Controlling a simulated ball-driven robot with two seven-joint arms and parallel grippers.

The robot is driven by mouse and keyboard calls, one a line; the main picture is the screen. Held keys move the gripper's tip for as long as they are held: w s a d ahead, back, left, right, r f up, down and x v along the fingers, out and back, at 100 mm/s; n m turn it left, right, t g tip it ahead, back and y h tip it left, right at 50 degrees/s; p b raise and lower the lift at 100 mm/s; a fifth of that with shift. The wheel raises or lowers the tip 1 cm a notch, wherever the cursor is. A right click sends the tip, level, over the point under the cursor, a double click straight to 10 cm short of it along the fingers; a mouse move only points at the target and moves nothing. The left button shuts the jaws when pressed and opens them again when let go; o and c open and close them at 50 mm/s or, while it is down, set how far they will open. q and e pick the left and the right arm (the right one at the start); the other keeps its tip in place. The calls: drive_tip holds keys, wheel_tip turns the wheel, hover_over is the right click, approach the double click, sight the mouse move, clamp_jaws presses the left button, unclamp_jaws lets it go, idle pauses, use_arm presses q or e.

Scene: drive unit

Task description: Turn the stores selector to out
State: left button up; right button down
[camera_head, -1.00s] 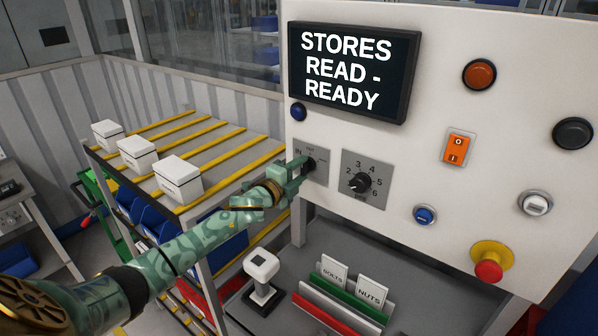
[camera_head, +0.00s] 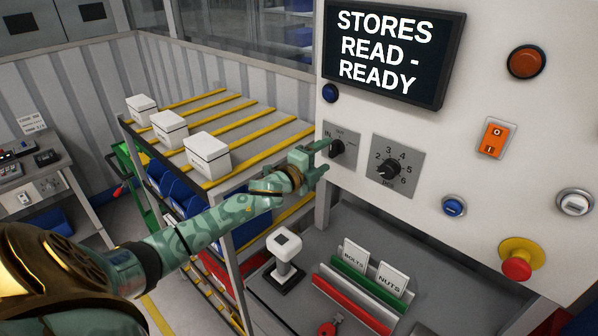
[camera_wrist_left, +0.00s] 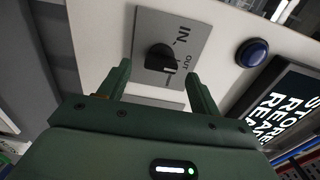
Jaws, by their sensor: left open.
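The stores selector is a black knob (camera_head: 337,149) on a grey plate (camera_head: 349,141) at the left of the white panel, below the screen. In the left wrist view the knob (camera_wrist_left: 160,57) sits on its plate with the labels IN and OUT. I cannot tell for sure which label it points to. My left gripper (camera_head: 325,157) is open and empty just in front of the selector, its fingers apart from the knob. In the wrist view its fingertips (camera_wrist_left: 157,71) stand on either side, short of the knob. The screen (camera_head: 392,52) reads "STORES READ - READY". My right gripper is not in view.
A numbered dial (camera_head: 389,168) sits close right of the selector, and a blue button (camera_head: 330,93) above it. A red emergency button (camera_head: 517,266) is lower right. Below stand a white-topped lever (camera_head: 284,247) and card holders (camera_head: 362,285). White boxes (camera_head: 208,154) stand on a rack at left.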

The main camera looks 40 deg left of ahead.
use_arm(q)
drive_tip(key=s+a+b, duration=0.1)
drive_tip(key=s, duration=1.3)
